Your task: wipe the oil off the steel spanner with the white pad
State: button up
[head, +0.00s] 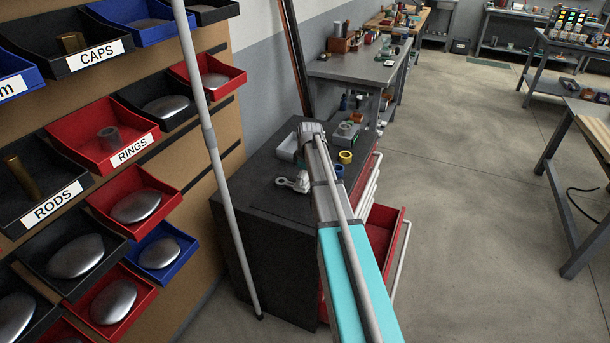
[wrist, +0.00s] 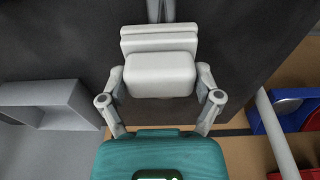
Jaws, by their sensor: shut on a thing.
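In the wrist view my gripper (wrist: 160,92) is shut on the white pad (wrist: 160,75), a pale block between its two fingers. The pad is over the dark cabinet top. A narrow grey bar (wrist: 160,10) runs out beyond the pad at the top edge; it looks like the handle of the steel spanner, its rest hidden. In the head view a pale grey piece with a ring-shaped end (head: 282,181) lies on the cabinet top beside my arm, perhaps the spanner. My arm covers part of it. I cannot tell whether pad and spanner touch. No oil can be made out.
The dark cabinet (head: 245,215) has an open red drawer (head: 383,222) on its right side. A grey tray (head: 287,147) and a yellow roll (head: 345,157) stand on top. A grey pole (head: 222,190) and labelled bins are to the left. Open floor is to the right.

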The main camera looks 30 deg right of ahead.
jog(key=shift+s+a, duration=0.75)
jog(key=shift+a, duration=0.15)
jog(key=shift+w+a, duration=0.55)
jog(key=shift+w, duration=0.1)
jog(key=shift+w+d, duration=1.3)
jog(key=shift+d, duration=0.25)
jog(key=shift+w, duration=0.1)
jog(key=shift+w+a+f, duration=0.1)
jog(key=shift+w+a, duration=0.45)
jog(key=shift+a, duration=0.05)
